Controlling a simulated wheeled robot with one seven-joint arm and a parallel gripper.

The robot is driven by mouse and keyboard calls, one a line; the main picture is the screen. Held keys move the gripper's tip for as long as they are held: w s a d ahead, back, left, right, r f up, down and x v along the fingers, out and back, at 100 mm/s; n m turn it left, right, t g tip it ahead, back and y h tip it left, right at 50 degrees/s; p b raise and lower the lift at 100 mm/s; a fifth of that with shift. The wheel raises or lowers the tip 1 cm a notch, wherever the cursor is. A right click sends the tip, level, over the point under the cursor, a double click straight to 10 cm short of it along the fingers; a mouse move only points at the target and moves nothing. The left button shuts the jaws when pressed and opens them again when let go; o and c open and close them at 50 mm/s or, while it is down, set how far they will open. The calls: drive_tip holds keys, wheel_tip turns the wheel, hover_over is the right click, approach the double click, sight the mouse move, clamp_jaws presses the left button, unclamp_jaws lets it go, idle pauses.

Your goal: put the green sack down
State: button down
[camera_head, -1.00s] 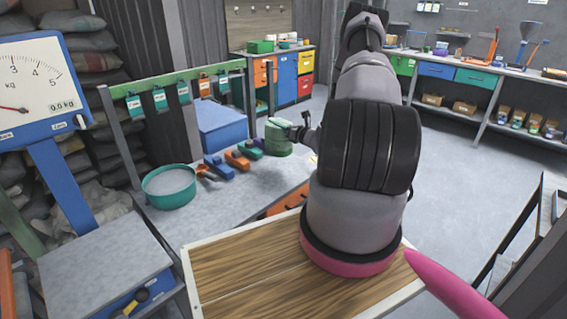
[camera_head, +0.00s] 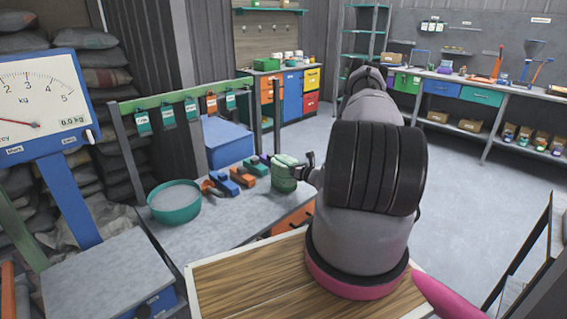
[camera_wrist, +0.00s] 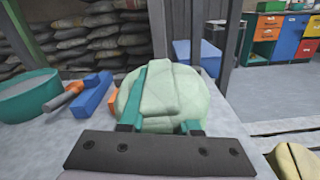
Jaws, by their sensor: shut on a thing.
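The green sack (camera_head: 284,176) is pale green and hangs at the right end of the grey bench (camera_head: 232,222) in the head view. My gripper (camera_head: 302,171) reaches it from the right and is shut on it. In the wrist view the sack (camera_wrist: 172,88) fills the middle, with teal finger parts of my gripper (camera_wrist: 162,127) at its near side. The sack is upright or nearly so. I cannot tell whether its underside touches the bench; that part is hidden.
A teal basin (camera_head: 174,203) of grey powder and several coloured tools, including a blue one (camera_head: 228,186), stand left of the sack. A dial scale (camera_head: 42,100) is at far left. A yellowish bag-like thing (camera_wrist: 294,164) shows at the wrist view's lower right.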

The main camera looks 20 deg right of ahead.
drive_tip(key=c, duration=0.6)
unclamp_jaws()
drive_tip(key=shift+f, duration=0.15)
